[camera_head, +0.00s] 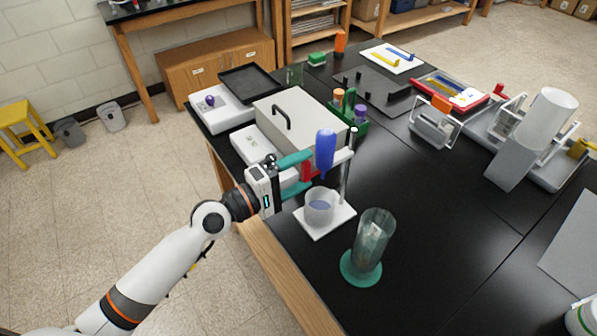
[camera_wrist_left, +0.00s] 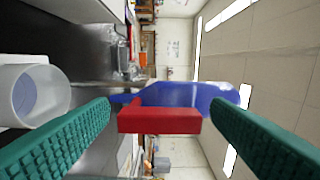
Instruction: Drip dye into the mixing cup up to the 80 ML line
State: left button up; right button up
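A translucent mixing cup (camera_head: 320,208) stands on the white base (camera_head: 341,220) of a stand, with bluish liquid inside; no marking line is legible. It also shows at the left of the wrist view (camera_wrist_left: 28,95). A blue dye dropper (camera_head: 325,150) is held upright above the cup by the stand's arm, and its blue body shows in the wrist view (camera_wrist_left: 190,95). A red block-like handle (camera_wrist_left: 160,120) sits on the dropper's side. My left gripper (camera_head: 308,171) is open, its teal fingers either side of the red handle with gaps visible. My right gripper is out of view.
A clear cylinder on a green foot (camera_head: 361,265) stands in front of the cup. A grey box with a black handle (camera_head: 300,116) and a green rack (camera_head: 352,115) stand behind. The table's left edge is close to my left arm. Bare black tabletop (camera_head: 440,220) lies to the right.

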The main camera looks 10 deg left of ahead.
pick_arm(q)
jog(key=b+v, duration=0.6)
jog(key=v, duration=0.6)
dwell(0.5)
